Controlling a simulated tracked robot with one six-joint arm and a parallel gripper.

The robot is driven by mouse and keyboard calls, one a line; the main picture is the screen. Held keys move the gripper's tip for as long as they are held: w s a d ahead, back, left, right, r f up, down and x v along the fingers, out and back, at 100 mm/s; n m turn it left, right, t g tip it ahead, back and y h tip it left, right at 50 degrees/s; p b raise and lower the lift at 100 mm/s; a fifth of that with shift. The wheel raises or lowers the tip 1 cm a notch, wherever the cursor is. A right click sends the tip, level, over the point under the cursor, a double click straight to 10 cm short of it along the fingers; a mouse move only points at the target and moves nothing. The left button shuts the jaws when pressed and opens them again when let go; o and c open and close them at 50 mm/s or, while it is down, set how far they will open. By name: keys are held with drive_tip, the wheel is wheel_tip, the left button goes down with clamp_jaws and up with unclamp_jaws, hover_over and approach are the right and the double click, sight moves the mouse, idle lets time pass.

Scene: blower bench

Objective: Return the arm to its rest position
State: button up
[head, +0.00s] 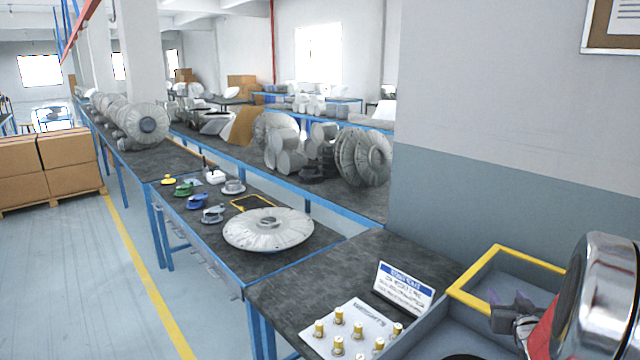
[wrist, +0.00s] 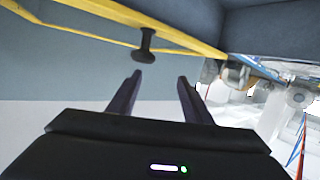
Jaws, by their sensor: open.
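My gripper (head: 512,318) is at the right of the head view, at the end of my arm. It is beside the grey bin with a yellow rim (head: 480,268). In the wrist view my gripper (wrist: 158,85) shows two dark fingers spread apart with nothing between them. Beyond the fingertips is a small dark spool-shaped piece (wrist: 146,46), close to a yellow rim (wrist: 90,22); it looks apart from the fingers.
A white card of yellow-topped pieces (head: 350,332) and a sign (head: 404,288) sit on the near bench (head: 330,268). A large pale disc (head: 268,229) and small coloured parts lie further left. A wall (head: 510,180) rises behind the bin. The left floor aisle (head: 110,285) is clear.

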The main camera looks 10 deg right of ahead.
drive_tip(key=a+r+n+g+y, duration=0.1)
drive_tip(key=a+r+g, duration=0.15)
drive_tip(key=a, duration=0.85)
drive_tip(key=a+r+n+g+y, duration=0.15)
drive_tip(key=a+r, duration=0.25)
drive_tip(key=a, duration=0.8)
drive_tip(key=s+a+n+g+y, duration=0.2)
drive_tip(key=s+a+y, duration=0.3)
drive_tip(key=s+a, duration=1.4)
drive_tip(key=a+g, duration=0.1)
drive_tip(key=a, duration=0.2)
drive_tip(key=shift+a+f, duration=0.2)
drive_tip(key=shift+a, duration=0.1)
drive_tip(key=shift+n, duration=0.25)
drive_tip(key=shift+c, duration=0.6)
